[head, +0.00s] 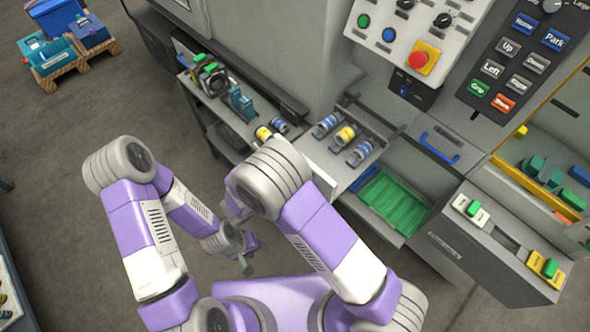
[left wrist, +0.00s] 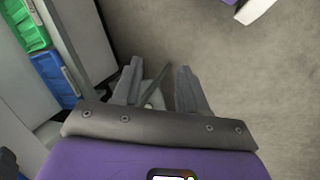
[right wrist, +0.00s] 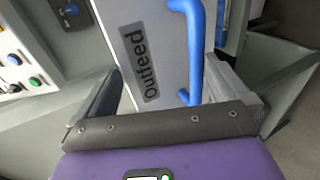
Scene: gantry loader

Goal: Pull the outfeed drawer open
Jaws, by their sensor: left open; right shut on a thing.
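The outfeed drawer's pale front (right wrist: 145,25) fills the middle of the right wrist view, with a dark "Outfeed" label. Its blue handle (right wrist: 195,45) runs between the fingers, close to the right one. My right gripper (right wrist: 163,65) is shut on this handle; in the head view my own arm hides the grip. A grey tray (head: 340,178) with blue and yellow cylinders shows just beyond that arm; I cannot tell how far the drawer stands out. My left gripper (head: 247,262) hangs low over the floor, open and empty, and also shows in the left wrist view (left wrist: 158,68).
A control panel (head: 405,40) with a red stop button is above. Another blue handle (head: 440,148) and a green tray (head: 395,202) are right of the cylinders. A shelf of parts (head: 225,95) is at left.

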